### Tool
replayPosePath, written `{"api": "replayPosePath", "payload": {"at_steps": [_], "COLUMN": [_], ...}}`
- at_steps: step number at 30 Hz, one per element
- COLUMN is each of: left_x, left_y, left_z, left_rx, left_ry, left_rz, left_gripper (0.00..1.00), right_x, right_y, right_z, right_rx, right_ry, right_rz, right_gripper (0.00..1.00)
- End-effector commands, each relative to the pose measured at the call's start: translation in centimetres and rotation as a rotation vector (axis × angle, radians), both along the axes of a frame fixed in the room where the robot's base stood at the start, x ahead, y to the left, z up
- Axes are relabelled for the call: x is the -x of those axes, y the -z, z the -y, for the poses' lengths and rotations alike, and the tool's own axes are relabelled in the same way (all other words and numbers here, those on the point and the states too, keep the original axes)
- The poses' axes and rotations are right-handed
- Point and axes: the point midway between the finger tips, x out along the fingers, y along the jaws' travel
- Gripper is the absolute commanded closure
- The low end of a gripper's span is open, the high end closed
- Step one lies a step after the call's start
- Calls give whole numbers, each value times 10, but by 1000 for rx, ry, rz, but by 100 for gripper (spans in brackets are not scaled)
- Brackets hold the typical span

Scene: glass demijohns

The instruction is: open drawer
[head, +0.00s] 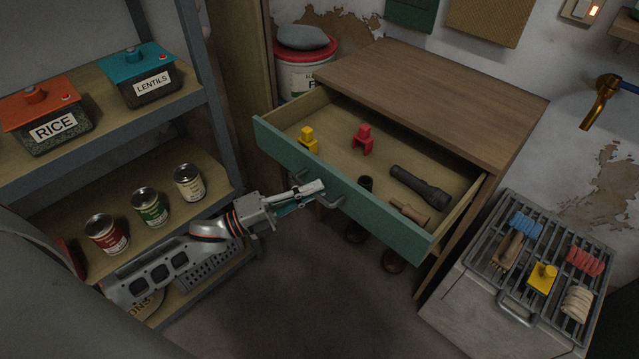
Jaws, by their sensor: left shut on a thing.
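The drawer (400,228) has a teal front and a pale wood inside, and it stands pulled out of a brown wooden cabinet (440,95). Inside it lie a yellow piece (308,139), a red piece (362,139), a black flashlight (420,187), a small dark cylinder (366,184) and a tan wooden piece (408,211). My left gripper (318,192) reaches in from the left and is shut on the metal drawer handle (330,202) at the front. The fingers hide part of the handle. My right gripper is not in view.
A metal shelf (215,115) with labelled RICE (50,122) and LENTILS (143,78) containers and several cans (149,207) stands at the left. Bare floor (300,310) lies below the drawer.

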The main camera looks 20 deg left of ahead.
Motion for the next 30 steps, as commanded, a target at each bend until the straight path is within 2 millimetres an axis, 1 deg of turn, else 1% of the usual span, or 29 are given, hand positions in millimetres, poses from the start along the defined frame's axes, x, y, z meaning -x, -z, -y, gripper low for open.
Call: {"api": "replayPosePath", "payload": {"at_steps": [12,13,15,26,30], "left_x": [3,3,3,4,13], "left_y": [0,0,0,0,4], "left_z": [-2,-2,-1,-2,-11], "left_rx": [0,0,0,0,-1], "left_ry": [0,0,0,0,-1], "left_rz": [0,0,0,0,-3], "left_gripper": [100,89,74,74,74], "right_x": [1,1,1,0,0], "right_y": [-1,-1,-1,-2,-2], "right_z": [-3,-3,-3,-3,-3], "right_rx": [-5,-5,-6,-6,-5], "right_ry": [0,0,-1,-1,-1], "right_rz": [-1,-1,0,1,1], "right_gripper": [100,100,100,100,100]}}
